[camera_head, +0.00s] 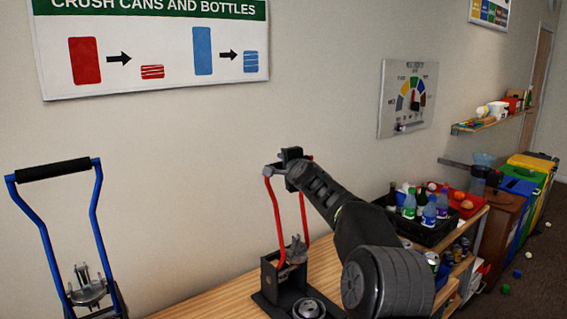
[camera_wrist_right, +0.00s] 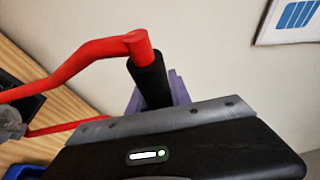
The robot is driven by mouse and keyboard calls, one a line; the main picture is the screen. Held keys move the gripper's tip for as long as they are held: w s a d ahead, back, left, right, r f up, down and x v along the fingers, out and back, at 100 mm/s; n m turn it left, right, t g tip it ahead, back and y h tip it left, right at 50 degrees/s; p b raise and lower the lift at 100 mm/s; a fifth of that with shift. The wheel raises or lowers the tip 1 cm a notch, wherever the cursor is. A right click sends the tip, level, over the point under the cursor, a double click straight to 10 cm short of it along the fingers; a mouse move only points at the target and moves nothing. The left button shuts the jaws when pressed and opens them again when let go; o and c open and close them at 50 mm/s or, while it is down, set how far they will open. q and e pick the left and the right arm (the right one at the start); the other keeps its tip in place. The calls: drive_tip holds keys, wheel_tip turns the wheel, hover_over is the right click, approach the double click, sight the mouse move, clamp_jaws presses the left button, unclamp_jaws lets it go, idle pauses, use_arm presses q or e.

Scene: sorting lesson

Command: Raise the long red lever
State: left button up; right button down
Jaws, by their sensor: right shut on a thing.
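The long red lever (camera_head: 276,222) belongs to a dark can crusher (camera_head: 268,272) on the wooden bench, and stands upright with its handle at the top. My right gripper (camera_head: 288,160) is at the top of the lever and shut on its handle. In the right wrist view the red lever (camera_wrist_right: 85,60) bends up to a black grip (camera_wrist_right: 150,80), which runs down behind the gripper's body; the fingertips are mostly hidden. My left gripper is not in view.
A blue-framed lever (camera_head: 100,220) with a black handle stands at the left. A black crate (camera_head: 428,234) of bottles and a red tray (camera_head: 470,208) stand to the right. Coloured bins (camera_head: 525,190) are further back. The wall (camera_head: 330,120) is close behind the lever.

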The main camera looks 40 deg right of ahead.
drive_tip(key=shift+w+a+f, duration=0.15)
drive_tip(key=shift+f, duration=1.15)
drive_tip(key=c, duration=1.6)
unclamp_jaws()
drive_tip(key=shift+c, duration=0.2)
drive_tip(key=o, duration=0.5)
drive_tip(key=shift+w+f, duration=0.15)
drive_tip(key=shift+w, duration=0.1)
drive_tip(key=shift+c, duration=0.2)
drive_tip(key=shift+s, duration=0.1)
drive_tip(key=r+v, duration=0.1)
drive_tip(key=v, duration=0.6)
drive_tip(key=shift+s, duration=0.3)
drive_tip(key=shift+c, duration=0.3)
